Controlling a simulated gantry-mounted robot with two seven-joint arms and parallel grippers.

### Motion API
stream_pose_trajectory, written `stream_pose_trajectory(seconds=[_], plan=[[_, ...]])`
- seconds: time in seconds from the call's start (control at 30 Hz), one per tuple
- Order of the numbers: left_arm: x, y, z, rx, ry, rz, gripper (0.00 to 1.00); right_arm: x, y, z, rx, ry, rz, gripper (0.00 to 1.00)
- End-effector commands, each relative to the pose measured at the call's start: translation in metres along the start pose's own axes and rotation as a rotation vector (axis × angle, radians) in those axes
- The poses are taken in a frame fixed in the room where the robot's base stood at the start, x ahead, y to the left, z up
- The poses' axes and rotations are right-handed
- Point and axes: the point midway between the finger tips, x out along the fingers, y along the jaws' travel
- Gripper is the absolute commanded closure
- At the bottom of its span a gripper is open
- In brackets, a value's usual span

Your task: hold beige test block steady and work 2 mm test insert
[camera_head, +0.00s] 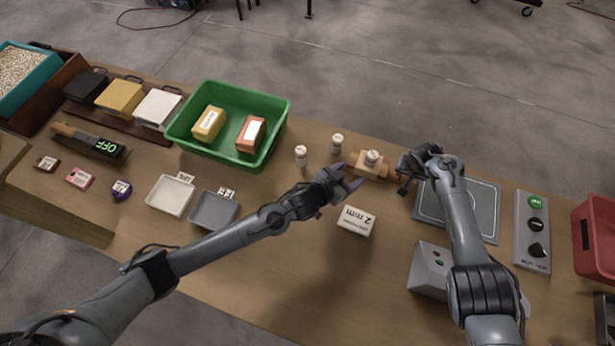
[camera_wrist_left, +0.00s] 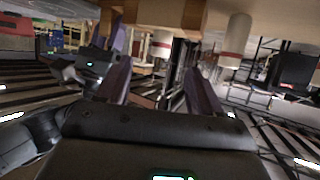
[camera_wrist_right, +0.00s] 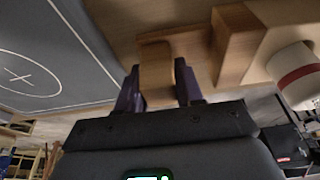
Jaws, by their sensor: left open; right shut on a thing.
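The beige test block (camera_head: 360,168) sits on the table, with a white cylindrical insert (camera_head: 372,157) upright on its top. My right gripper (camera_head: 404,172) is shut on the block's wooden tab (camera_wrist_right: 157,72) at its right side. My left gripper (camera_head: 351,177) is open and empty, just left of the block. In the left wrist view the insert (camera_wrist_left: 161,44) shows between its spread fingers, apart from them. I cannot read any size on the insert.
Two more white inserts (camera_head: 301,155) (camera_head: 337,142) stand left of the block. A white "2 mm" sign (camera_head: 356,221) lies in front. A green bin (camera_head: 275,134) with boxes stands left; a grey plate (camera_head: 480,208), button panel (camera_head: 534,230) and red bin (camera_head: 594,235) are right.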

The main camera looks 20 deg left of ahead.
Motion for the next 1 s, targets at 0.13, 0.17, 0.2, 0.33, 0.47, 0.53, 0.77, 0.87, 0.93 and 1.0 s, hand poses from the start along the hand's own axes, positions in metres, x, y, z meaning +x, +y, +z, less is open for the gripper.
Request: stream_pose_trajectory(seconds=[0.13,0.17,0.2,0.33,0.47,0.53,0.77,0.87,0.93,1.0], plan=[[-0.026,0.015,0.013,-0.048,-0.072,-0.029,0.34,0.000,0.000,-0.001,0.000,0.001,-0.001,1.00],[-0.034,0.018,0.017,-0.059,-0.093,-0.037,0.34,0.000,0.000,-0.001,0.001,0.001,-0.001,1.00],[-0.045,0.020,0.021,-0.073,-0.124,-0.051,0.34,0.000,0.000,-0.001,0.001,0.001,-0.001,1.00],[-0.092,0.018,0.040,-0.120,-0.246,-0.102,0.34,0.000,0.000,-0.001,0.001,0.001,-0.001,1.00],[-0.148,0.008,0.063,-0.159,-0.388,-0.151,0.34,0.000,0.000,-0.001,0.000,0.001,0.000,1.00],[-0.180,0.001,0.075,-0.174,-0.466,-0.175,0.34,0.000,0.000,0.000,0.000,0.001,0.000,1.00],[-0.275,-0.016,0.108,-0.205,-0.689,-0.229,0.34,0.000,0.000,0.000,0.000,0.001,0.000,1.00],[-0.304,-0.019,0.117,-0.212,-0.754,-0.241,0.34,0.000,0.000,0.000,0.000,0.000,0.000,1.00],[-0.318,-0.021,0.120,-0.213,-0.787,-0.246,0.34,0.000,0.000,0.000,0.000,0.000,0.000,1.00],[-0.328,-0.022,0.122,-0.215,-0.809,-0.250,0.34,0.000,0.000,0.000,0.000,0.000,0.000,1.00]])
